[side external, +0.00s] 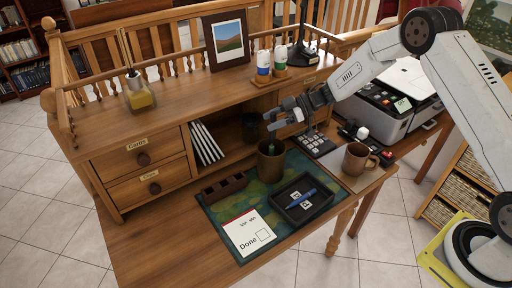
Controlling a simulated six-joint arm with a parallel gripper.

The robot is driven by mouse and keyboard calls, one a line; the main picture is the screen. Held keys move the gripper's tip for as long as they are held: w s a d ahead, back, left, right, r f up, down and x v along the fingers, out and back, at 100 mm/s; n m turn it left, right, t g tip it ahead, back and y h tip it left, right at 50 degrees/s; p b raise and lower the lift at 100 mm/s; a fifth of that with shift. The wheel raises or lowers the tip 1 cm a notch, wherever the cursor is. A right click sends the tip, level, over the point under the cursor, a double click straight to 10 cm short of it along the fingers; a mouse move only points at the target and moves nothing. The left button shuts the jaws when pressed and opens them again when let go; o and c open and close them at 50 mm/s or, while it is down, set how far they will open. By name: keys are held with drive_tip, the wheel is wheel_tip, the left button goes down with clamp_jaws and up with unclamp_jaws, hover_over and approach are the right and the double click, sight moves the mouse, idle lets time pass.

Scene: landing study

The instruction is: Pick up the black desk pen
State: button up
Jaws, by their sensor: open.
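I cannot make out a black desk pen with certainty. A blue pen-like item (301,198) lies in a small black tray (322,209) on the green desk mat (222,212). A brown cup (270,163) stands at the back of the mat, with something thin and dark green sticking up from it. My gripper (270,120) is open, above and behind the cup in the picture, in front of the hutch. Nothing shows between its fingers. Whether the fingertips are directly over the cup cannot be told from this view.
A dark slotted holder (224,188) and a white "Done" card (249,235) are on the mat's left. A brown mug (356,160), a keypad device (313,144) and a printer (398,103) stand to the right. The hutch (150,130) rises behind. The desk's front left is clear.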

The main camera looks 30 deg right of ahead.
drive_tip(key=shift+x, duration=0.95)
clamp_jaws()
